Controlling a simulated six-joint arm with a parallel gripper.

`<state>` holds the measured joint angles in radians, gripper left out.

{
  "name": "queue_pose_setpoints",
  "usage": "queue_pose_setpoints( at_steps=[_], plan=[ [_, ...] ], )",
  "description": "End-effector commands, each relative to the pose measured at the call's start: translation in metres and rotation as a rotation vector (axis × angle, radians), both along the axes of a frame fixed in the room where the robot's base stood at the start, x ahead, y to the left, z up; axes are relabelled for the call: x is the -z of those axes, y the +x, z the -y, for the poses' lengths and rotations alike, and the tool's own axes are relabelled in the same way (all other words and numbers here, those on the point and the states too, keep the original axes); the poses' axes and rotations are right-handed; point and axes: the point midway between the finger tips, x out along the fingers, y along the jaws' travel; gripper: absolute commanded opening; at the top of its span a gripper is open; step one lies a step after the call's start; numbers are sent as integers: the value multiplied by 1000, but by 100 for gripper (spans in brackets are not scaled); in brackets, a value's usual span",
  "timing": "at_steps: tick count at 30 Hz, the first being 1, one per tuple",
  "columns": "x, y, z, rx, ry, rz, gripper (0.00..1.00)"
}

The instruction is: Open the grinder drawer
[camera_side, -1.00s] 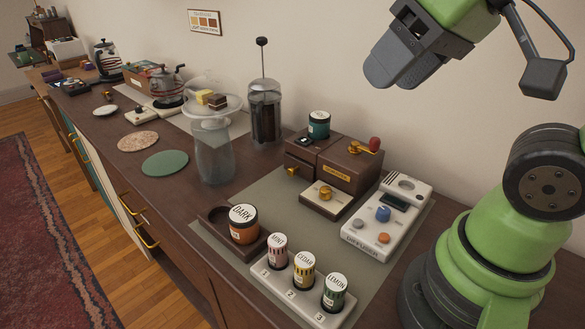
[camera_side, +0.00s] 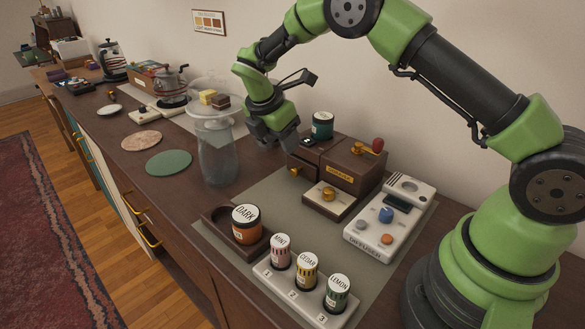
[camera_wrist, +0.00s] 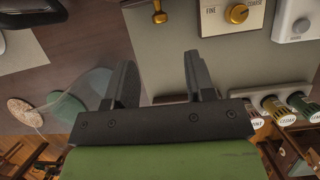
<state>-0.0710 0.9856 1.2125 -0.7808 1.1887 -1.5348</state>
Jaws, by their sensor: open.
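The grinder (camera_side: 345,172) is a dark wooden box with a brass label, a crank with a red knob and a teal jar on top. A small brass knob (camera_side: 295,171) sits low on its left end, on the drawer; no gap shows at the drawer front. My gripper (camera_side: 284,146) is just behind and left of that end. In the wrist view my gripper (camera_wrist: 160,88) is open and empty, its two fingers apart; the brass knob (camera_wrist: 159,14) shows beyond them, near the top edge. I cannot tell the exact height between fingers and knob.
A glass container (camera_side: 217,155) and cake stand stand left of my gripper. A fine/coarse dial plate (camera_side: 328,198), a white diffuser (camera_side: 390,220), a dark jar (camera_side: 246,226) and a rack of labelled jars (camera_side: 300,297) fill the front. The mat between is bare.

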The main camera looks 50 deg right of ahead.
Motion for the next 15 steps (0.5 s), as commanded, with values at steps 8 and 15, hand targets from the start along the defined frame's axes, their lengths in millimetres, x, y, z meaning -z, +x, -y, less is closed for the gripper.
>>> queue_pose_setpoints(
  at_steps=[8, 15],
  plan=[
    [30, 1, 11, -30, -13, -27, 50],
    [72, 0, 28, -30, -11, -25, 50]
  ],
)
